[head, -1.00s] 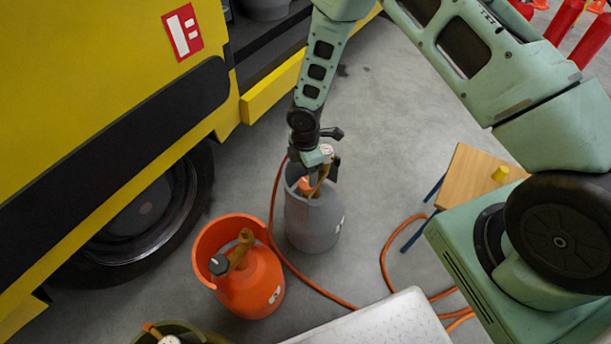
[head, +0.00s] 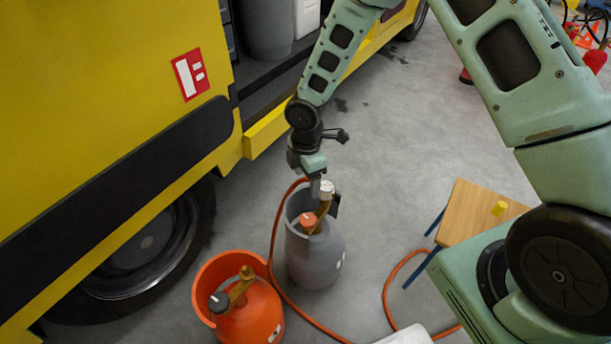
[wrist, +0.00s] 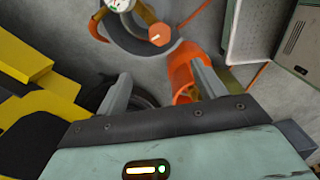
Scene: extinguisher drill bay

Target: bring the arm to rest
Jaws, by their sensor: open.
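My gripper (head: 314,180) hangs from my arm just above the grey gas cylinder (head: 316,260) in the head view. Its two fingers stand apart with nothing between them in the wrist view (wrist: 161,88). The cylinder stands upright on the floor, with an orange knob (head: 307,219) and a pale round gauge (head: 327,187) inside its collar. The gauge lies close to the fingertips; I cannot tell from the head view whether they touch. The knob also shows in the wrist view (wrist: 160,35), beyond the fingers.
An orange cylinder (head: 255,322) with a brass valve stands at front left. A red hose (head: 279,245) runs around the grey cylinder. The yellow truck (head: 100,60) walls the left side. A wooden stool (head: 474,208) stands right. The floor behind the grey cylinder is clear.

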